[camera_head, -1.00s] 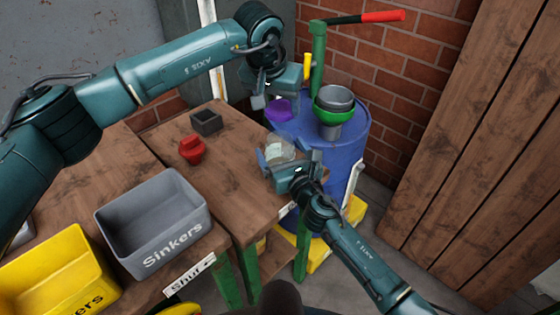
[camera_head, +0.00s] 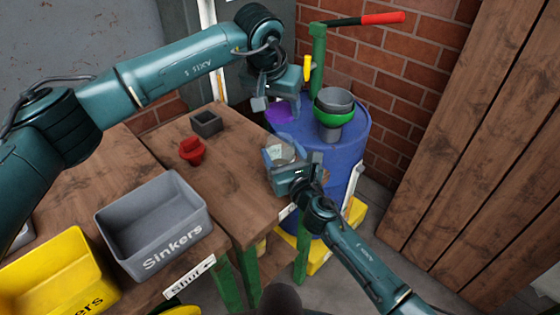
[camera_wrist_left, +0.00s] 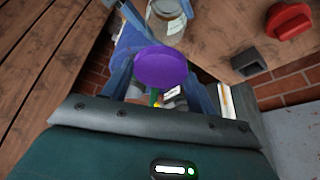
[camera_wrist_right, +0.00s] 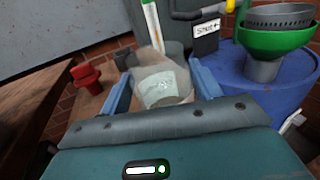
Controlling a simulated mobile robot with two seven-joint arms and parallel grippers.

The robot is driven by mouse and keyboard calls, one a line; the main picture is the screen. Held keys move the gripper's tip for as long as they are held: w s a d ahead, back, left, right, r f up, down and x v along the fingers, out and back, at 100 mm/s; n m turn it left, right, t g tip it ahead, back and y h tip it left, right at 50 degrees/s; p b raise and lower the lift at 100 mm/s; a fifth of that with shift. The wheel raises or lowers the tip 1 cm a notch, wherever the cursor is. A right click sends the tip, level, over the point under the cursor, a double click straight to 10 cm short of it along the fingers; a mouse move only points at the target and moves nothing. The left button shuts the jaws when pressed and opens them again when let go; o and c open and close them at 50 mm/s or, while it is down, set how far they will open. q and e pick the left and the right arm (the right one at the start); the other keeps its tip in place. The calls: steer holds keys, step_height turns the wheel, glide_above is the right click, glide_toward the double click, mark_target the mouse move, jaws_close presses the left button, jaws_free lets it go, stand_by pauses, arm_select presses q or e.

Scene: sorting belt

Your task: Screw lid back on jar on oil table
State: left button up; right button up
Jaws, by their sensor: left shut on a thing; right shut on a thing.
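My left gripper (camera_head: 282,98) is shut on the round purple lid (camera_head: 279,112), which also fills the space between the fingers in the left wrist view (camera_wrist_left: 160,68). My right gripper (camera_head: 284,163) is shut on the clear jar (camera_head: 287,151) with a pale label, near the right edge of the wooden table (camera_head: 235,185). The jar's label shows between the blue fingers in the right wrist view (camera_wrist_right: 158,88). The lid is apart from the jar, farther back in the head view. I cannot tell whether the jar touches the table.
A blue drum (camera_head: 345,145) with a green funnel (camera_head: 333,107) and a pump with a red handle (camera_head: 382,16) stands close right of both grippers. A red knob-shaped piece (camera_head: 192,152) and a small dark box (camera_head: 206,122) sit on the table. A grey Sinkers bin (camera_head: 150,220) is at left.

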mark_target(277, 134)
arm_select(q)
steer(key=shift+f, duration=2.5)
steer(key=shift+f, duration=0.1)
steer(key=shift+f, duration=0.8)
steer(key=shift+f, duration=0.55)
arm_select(e)
jaws_close()
arm_select(q)
steer(key=shift+a+m+h, duration=0.1)
steer(key=shift+m+h, duration=0.5)
steer(key=shift+m, duration=1.2)
steer(key=o, duration=0.9)
